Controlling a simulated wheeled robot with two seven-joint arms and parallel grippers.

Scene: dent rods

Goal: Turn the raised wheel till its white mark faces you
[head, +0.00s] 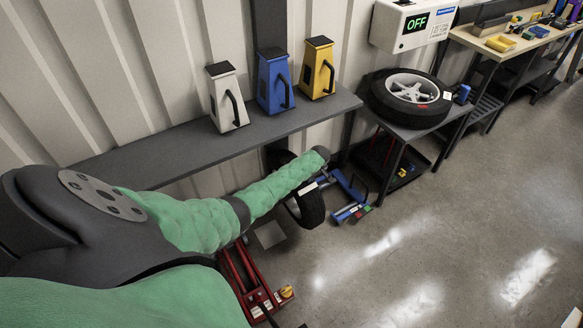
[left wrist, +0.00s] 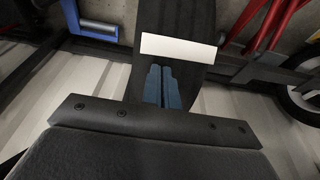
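The wheel (head: 308,208) with a dark tyre stands upright near the floor below the shelf, partly hidden behind my left arm. Its white mark (head: 307,189) shows on the tread. In the left wrist view the tyre (left wrist: 205,22) fills the upper middle, and the white mark (left wrist: 178,46) lies across it as a wide band. My left gripper (left wrist: 163,70) has its two blue-grey fingers side by side with nothing seen between them. The fingertips are over the tread just below the mark; I cannot tell if they touch. My right gripper is not in view.
A red jack (head: 240,275) is below my arm, and a blue frame (head: 352,200) is right of the wheel. White, blue and yellow canisters stand on the grey shelf (head: 160,160). Another wheel (head: 380,105) lies flat on a side table. The floor at right is clear.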

